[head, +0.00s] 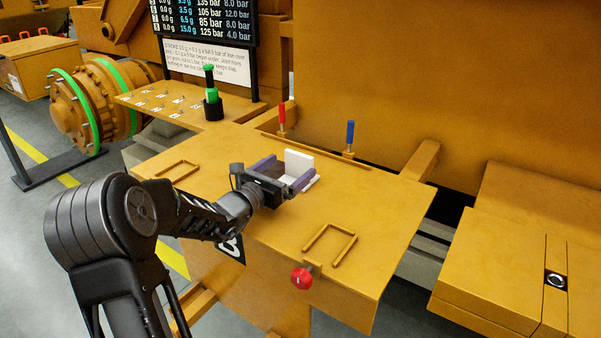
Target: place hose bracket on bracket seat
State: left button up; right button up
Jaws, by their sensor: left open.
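A white block-like piece with an upright plate, which looks like the hose bracket (299,160), stands on the orange table. My left gripper (294,168) reaches it from the left; its two purple-grey fingers are apart, one on each side of the white piece. I cannot tell whether the fingers touch it. Two U-shaped raised frames lie on the table top, one at the left (177,170) and one at the front right (330,241); I cannot tell which, if either, is the bracket seat. My right gripper is not in view.
A red-handled tool (282,118) and a blue-handled tool (350,136) stand upright at the table's back edge. A red knob (302,278) sticks out at the front.

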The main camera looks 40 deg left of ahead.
aim_at(297, 161)
pick_arm(q)
jog(key=shift+w+r, duration=0.1)
jog(key=shift+w, duration=1.3)
jog(key=shift+w+p, duration=0.45)
jog(key=shift+p, duration=0.1)
jog(key=w+p, duration=0.1)
jog(key=w, duration=0.2)
jog(key=shift+w, duration=0.65)
